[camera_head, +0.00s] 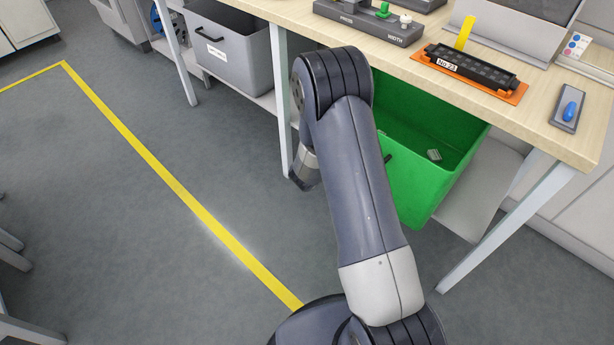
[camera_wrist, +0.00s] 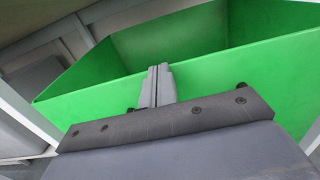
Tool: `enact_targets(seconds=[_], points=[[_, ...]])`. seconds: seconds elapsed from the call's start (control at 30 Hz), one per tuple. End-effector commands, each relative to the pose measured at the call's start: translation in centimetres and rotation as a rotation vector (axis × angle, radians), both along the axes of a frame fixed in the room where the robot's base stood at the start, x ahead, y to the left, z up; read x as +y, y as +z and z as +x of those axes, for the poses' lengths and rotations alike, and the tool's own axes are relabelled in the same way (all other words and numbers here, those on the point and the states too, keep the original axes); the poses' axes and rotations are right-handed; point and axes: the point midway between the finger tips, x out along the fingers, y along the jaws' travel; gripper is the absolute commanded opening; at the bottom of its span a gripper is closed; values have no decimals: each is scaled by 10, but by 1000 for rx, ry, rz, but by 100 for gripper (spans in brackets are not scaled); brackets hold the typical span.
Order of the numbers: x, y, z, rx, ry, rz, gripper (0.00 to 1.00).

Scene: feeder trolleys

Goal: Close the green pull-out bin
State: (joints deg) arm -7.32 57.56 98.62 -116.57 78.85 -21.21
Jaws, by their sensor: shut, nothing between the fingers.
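The green pull-out bin (camera_head: 425,190) sits under the right part of the workbench, pulled out past the bench's front edge with its inside showing. A small clear or grey item lies in it. In the wrist view the bin's green front wall (camera_wrist: 225,75) spans the picture. My gripper (camera_wrist: 158,72) is shut and empty, with its fingers in front of that wall. They look very close to it, but I cannot tell if they touch. In the head view my arm hides the gripper and part of the bin, and a dark handle end shows beside my arm.
The wooden workbench (camera_head: 540,125) carries a black and orange tray (camera_head: 470,70), a grey button box (camera_head: 370,22) and a blue-knobbed item (camera_head: 570,110). A grey bin (camera_head: 235,55) is on the left under the bench. White bench legs (camera_head: 505,230) flank the green bin.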

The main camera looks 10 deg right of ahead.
Motion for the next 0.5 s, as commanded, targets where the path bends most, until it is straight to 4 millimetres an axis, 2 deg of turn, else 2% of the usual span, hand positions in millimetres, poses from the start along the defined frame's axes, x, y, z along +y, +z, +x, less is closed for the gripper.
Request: enact_targets(seconds=[0.03,0.2,0.5], points=[[-13,-2,7,-4,-6,0,0],[-45,-2,31,-4,-5,0,0],[-80,-1,58,-1,-1,0,0]])
